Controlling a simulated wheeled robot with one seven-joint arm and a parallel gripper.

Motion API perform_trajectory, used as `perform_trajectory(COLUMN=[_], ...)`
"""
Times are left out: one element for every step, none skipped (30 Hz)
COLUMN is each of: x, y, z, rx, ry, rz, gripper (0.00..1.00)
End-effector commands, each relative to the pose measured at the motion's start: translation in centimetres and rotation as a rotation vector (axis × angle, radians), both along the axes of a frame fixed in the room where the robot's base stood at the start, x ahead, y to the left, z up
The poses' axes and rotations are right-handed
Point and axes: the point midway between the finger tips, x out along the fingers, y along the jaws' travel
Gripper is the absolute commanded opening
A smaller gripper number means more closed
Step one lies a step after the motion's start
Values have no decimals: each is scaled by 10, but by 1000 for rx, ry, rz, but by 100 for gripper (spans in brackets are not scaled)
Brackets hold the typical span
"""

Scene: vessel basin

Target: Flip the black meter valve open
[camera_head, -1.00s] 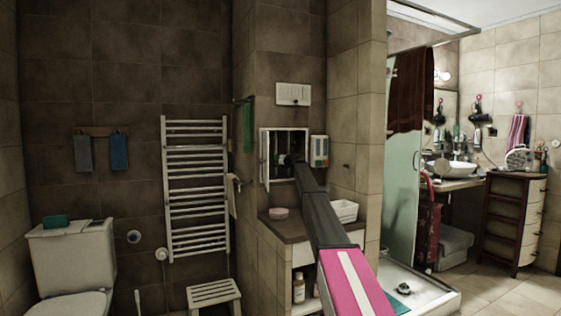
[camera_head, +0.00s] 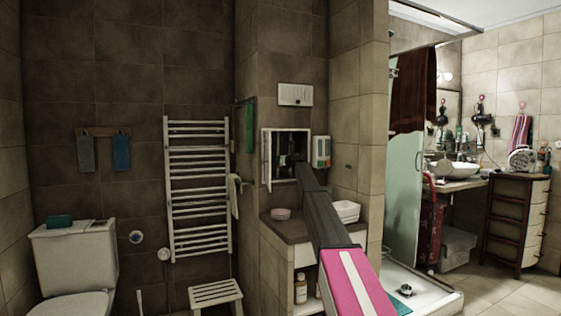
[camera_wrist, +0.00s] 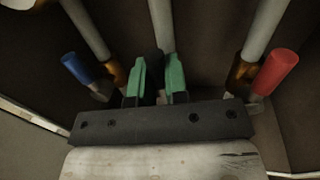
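The black meter valve (camera_wrist: 153,70) shows in the wrist view as a dark handle in front of the middle pale pipe. My gripper (camera_wrist: 156,78), with green fingertips, has one finger on each side of this handle. The fingers are close together and the handle fills the gap, so the gripper looks shut on it. Part of the handle is hidden behind the fingers and the dark gripper body. In the head view my gripper (camera_head: 290,161) is at the mouth of the open wall recess (camera_head: 266,150), and the valve cannot be made out there.
In the wrist view a blue-handled valve (camera_wrist: 80,68) is at left and a red-handled valve (camera_wrist: 276,72) at right, each beside a pipe. In the head view a counter (camera_head: 282,229) with a white basket (camera_head: 346,211) lies below the recess. A small box (camera_head: 321,151) hangs right of it.

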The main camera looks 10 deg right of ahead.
Motion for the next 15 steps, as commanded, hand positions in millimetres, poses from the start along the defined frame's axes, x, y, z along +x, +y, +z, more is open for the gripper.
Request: perform_trajectory(x=[-3, -2, -2, -2, -2, -2, -2, -1, -1, -1, -1, -2, -3, -4, -7], y=[2, 2, 1, 1, 1, 1, 1, 1, 1, 1, 0, 0, -1, -1, -2], z=[-7, -7, -7, -6, -6, -5, -5, -4, -4, -4, -3, -3, -3, -3, -3], rx=[-10, -10, -9, -9, -7, -7, -6, -6, -5, -4, -4, -4, -4, -3, -3], ry=[6, 6, 6, 5, 5, 4, 5, 4, 3, 3, 3, 3, 3, 3, 3], rz=[7, 6, 6, 5, 5, 4, 4, 4, 4, 3, 3, 3, 3, 3, 2], gripper=[29, 37, 37, 37, 37, 37, 37, 37, 37, 37, 37, 37, 37, 37, 37])
